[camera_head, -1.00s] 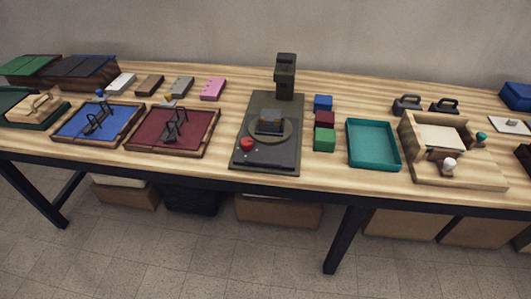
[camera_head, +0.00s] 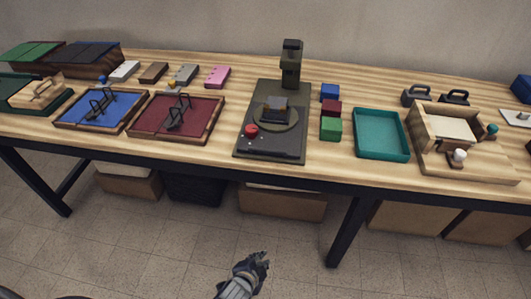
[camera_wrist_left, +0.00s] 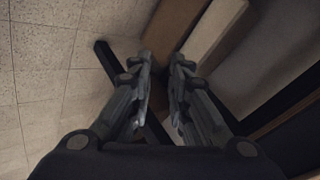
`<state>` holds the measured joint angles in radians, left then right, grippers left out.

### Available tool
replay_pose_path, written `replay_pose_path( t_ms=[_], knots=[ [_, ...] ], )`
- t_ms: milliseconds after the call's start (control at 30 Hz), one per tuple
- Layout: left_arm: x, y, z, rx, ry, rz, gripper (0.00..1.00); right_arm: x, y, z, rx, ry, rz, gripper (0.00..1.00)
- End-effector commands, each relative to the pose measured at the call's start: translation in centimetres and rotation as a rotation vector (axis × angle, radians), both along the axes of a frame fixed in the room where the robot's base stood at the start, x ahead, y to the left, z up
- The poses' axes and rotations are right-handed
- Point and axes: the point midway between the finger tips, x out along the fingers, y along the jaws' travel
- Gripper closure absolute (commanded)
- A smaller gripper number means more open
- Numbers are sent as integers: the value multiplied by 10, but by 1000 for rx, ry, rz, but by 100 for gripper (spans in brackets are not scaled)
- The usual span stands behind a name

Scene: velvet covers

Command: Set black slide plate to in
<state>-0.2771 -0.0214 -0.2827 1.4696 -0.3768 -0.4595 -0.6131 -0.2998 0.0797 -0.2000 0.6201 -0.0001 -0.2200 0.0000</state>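A dark machine with an upright column (camera_head: 291,64) stands mid-table, with a round disc and a small dark block (camera_head: 274,108) on its base. A black plate (camera_head: 275,147) lies at the front of this base, beside a red knob (camera_head: 251,130). It looks like the slide plate, but I cannot tell for sure or read its position. My left gripper (camera_head: 262,262) is low in front of the table, well apart from the machine. In the left wrist view its fingers (camera_wrist_left: 162,62) are apart with nothing between them. My right gripper is not in view.
A red tray (camera_head: 198,133) and a blue tray (camera_head: 75,119) lie left of the machine. Coloured cubes (camera_head: 331,129), a teal tray (camera_head: 381,155) and a wooden fixture (camera_head: 435,158) are to the right. The table's dark front edge (camera_head: 200,163) lies between my gripper and the tabletop.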

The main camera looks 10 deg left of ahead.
Motion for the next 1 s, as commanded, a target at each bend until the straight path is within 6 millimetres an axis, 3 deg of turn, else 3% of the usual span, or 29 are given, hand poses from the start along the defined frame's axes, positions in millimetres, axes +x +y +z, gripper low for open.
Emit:
replay_pose_path(
  t_ms=[33, 200, 300, 400, 500, 600, 700, 867, 1000],
  knots=[
    [22, -6, 32, 39, -76, -35, 83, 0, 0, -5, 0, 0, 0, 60],
    [70, -11, 145, 211, -301, -120, 83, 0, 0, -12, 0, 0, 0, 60],
    [85, -6, 210, 312, -416, -136, 83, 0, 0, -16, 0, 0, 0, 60],
    [90, 3, 263, 400, -502, -134, 83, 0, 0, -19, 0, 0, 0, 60],
    [90, 11, 299, 463, -556, -124, 83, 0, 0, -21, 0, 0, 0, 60],
    [89, 16, 319, 498, -584, -116, 83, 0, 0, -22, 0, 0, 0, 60],
    [91, 18, 326, 509, -594, -113, 83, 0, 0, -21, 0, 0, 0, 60],
    [108, 18, 323, 510, -596, -114, 83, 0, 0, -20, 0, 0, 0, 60],
    [134, 19, 317, 509, -595, -115, 83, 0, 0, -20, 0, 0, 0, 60]
  ],
)
